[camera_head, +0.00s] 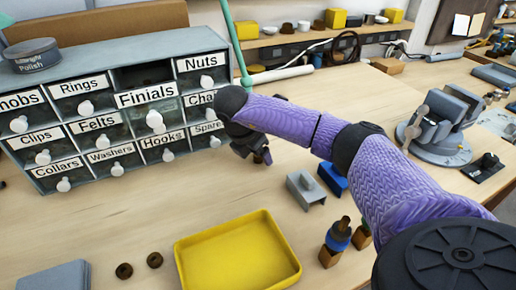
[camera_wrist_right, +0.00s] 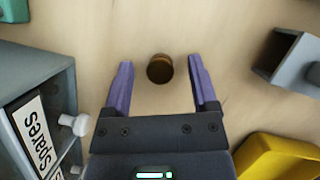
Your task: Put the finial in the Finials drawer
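The grey drawer cabinet (camera_head: 100,100) stands at the left in the head view. Its Finials drawer (camera_head: 155,118) is pulled out, with a dark gap showing above its label. In the right wrist view, a small round brown piece (camera_wrist_right: 160,69), which looks like the finial, is on the wooden table between my right gripper's fingers (camera_wrist_right: 160,82). The fingers are apart, with clear space on both sides of the piece. In the head view my right gripper (camera_head: 261,156) is low over the table, right of the cabinet, partly hidden by its own wrist. My left gripper is out of view.
A yellow tray (camera_head: 238,254) lies in front. A grey bracket (camera_head: 306,188) and a blue block (camera_head: 333,178) are right of the gripper. Two brown rings (camera_head: 139,265) lie at front left. A grey vise (camera_head: 440,125) stands at right. A Spares drawer knob (camera_wrist_right: 74,124) sticks out near the gripper.

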